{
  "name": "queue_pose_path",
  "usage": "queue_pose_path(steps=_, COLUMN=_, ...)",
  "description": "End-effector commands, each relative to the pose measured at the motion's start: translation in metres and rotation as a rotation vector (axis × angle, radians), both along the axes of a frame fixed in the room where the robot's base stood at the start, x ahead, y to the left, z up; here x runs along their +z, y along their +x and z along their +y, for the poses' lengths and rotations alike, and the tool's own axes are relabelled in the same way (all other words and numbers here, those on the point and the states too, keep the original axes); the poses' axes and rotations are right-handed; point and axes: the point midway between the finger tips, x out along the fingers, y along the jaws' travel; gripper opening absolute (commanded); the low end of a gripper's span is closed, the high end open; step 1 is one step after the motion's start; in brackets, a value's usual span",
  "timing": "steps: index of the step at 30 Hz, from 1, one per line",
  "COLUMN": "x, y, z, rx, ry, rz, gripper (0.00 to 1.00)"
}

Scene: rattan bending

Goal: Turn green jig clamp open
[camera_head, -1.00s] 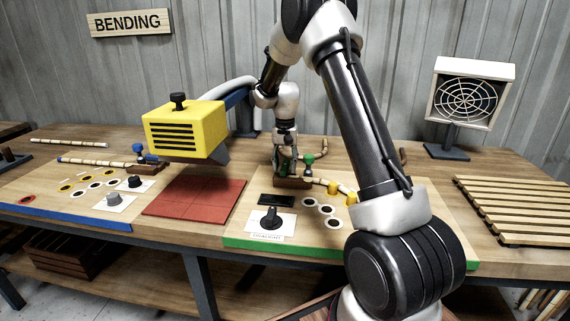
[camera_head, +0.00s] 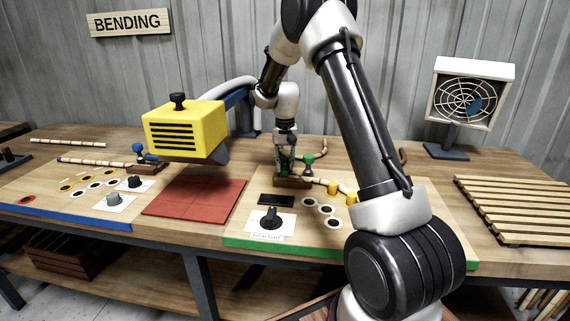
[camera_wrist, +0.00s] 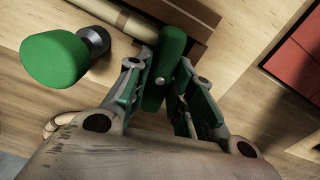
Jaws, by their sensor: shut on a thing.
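The green jig clamp's bar-shaped handle (camera_wrist: 165,65) stands between my fingers in the wrist view. My gripper (camera_wrist: 163,80) is shut on this handle, with a finger on either side. In the head view my gripper (camera_head: 285,170) points down over the brown clamp block (camera_head: 293,183) on the green-edged board, and its fingers mostly hide the handle. A round green knob (camera_wrist: 55,60) on a dark stem is beside the handle; it also shows in the head view (camera_head: 308,160). A rattan pole (camera_wrist: 120,18) runs by the block.
Yellow pegs (camera_head: 352,198) and ringed holes (camera_head: 326,209) are to the right front of the block. A black dial (camera_head: 270,218) is at the front. A yellow heater (camera_head: 184,132) hangs over a red pad (camera_head: 195,198) to the left. A fan (camera_head: 468,98) stands at right.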

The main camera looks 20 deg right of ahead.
Motion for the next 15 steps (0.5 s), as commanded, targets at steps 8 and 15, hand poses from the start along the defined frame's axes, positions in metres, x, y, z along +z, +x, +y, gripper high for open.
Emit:
queue_pose_path(steps=8, x=0.0005, y=0.0001, z=0.0000, rx=0.246, ry=0.000, rz=0.000, gripper=0.00)
queue_pose_path(steps=15, x=0.0005, y=0.0002, z=-0.0001, rx=0.475, ry=0.000, rz=-0.001, gripper=0.00)
